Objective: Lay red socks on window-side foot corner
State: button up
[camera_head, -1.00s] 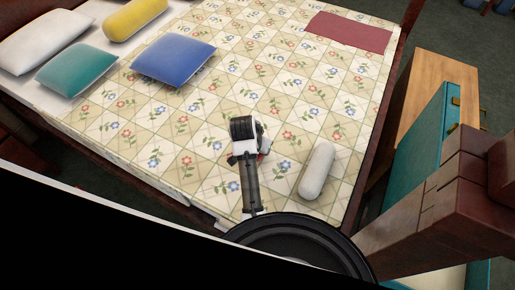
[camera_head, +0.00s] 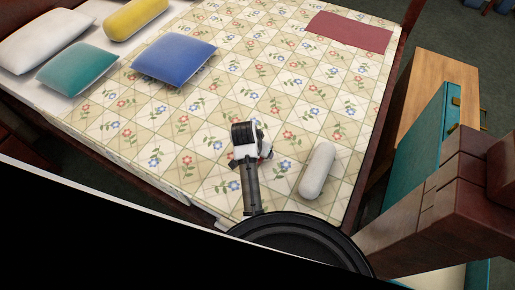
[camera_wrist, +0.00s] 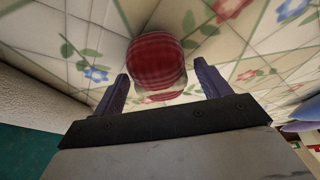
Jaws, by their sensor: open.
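The red socks, a rolled red ball with pale stripes (camera_wrist: 157,58), show in the wrist view just beyond and between the fingertips. My gripper (camera_wrist: 164,76) is open, with one finger on each side of the ball's near end; I cannot tell if they touch. In the head view my gripper (camera_head: 250,148) is over the front part of the flowered bedspread (camera_head: 225,110), and my arm mostly hides the socks. The foot end of the bed is at the right, opposite the pillows. No window is in view, so I cannot tell which corner is window-side.
A white bolster (camera_head: 318,170) lies right of my gripper. A red folded cloth (camera_head: 349,31) lies at the far foot corner. Blue (camera_head: 173,60), teal (camera_head: 76,68), white (camera_head: 45,41) and yellow (camera_head: 135,17) cushions fill the head end. The bedspread between is clear.

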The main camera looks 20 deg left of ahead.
jog(key=v, duration=1.2)
jog(key=shift+r+b, duration=0.2)
jog(key=shift+b, duration=0.15)
jog(key=shift+w+a, duration=0.1)
